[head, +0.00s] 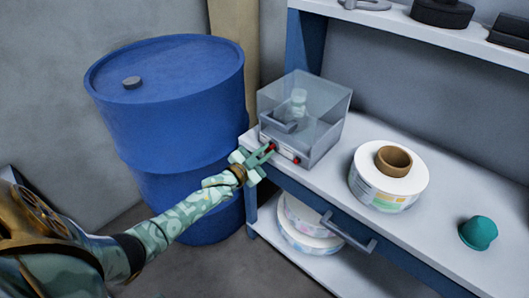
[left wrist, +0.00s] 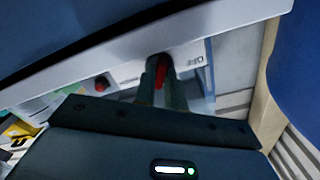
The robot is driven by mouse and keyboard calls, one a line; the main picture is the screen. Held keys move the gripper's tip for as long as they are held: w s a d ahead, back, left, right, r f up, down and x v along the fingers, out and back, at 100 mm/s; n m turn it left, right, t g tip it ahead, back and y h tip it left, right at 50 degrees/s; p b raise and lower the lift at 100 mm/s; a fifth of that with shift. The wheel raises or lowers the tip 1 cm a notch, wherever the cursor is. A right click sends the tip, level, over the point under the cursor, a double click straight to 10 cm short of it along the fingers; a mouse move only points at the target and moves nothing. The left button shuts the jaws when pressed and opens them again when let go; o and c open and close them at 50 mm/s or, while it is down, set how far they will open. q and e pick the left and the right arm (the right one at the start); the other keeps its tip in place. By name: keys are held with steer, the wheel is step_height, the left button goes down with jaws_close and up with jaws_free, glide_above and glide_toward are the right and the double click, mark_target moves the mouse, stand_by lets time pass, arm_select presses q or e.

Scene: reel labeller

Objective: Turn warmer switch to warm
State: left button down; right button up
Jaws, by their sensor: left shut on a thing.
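The warmer (head: 318,120) is a clear box on a pale base at the left end of the bench, with a small bottle (head: 298,100) inside. Two red switches sit on its front face. My left gripper (head: 266,154) is at the left red switch (head: 272,147). In the left wrist view its fingers (left wrist: 164,85) are shut on this switch (left wrist: 160,73), which is partly hidden between them. The other red switch (head: 296,161) is free, and it also shows in the left wrist view (left wrist: 102,84).
A blue drum (head: 175,110) stands close to my left forearm. A label reel (head: 375,195) with a brown core and a teal cap (head: 478,233) sit on the bench. A drawer handle (head: 348,235) juts out below. More reels (head: 300,235) lie on the lower shelf.

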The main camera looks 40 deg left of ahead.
arm_select(q)
steer(key=shift+f+m, duration=0.1)
steer(key=shift+m, duration=0.3)
steer(key=c, duration=1.5)
jaws_free()
steer(key=shift+o, duration=0.2)
arm_select(e)
steer(key=shift+a, duration=0.1)
arm_select(q)
steer(key=shift+s, duration=0.1)
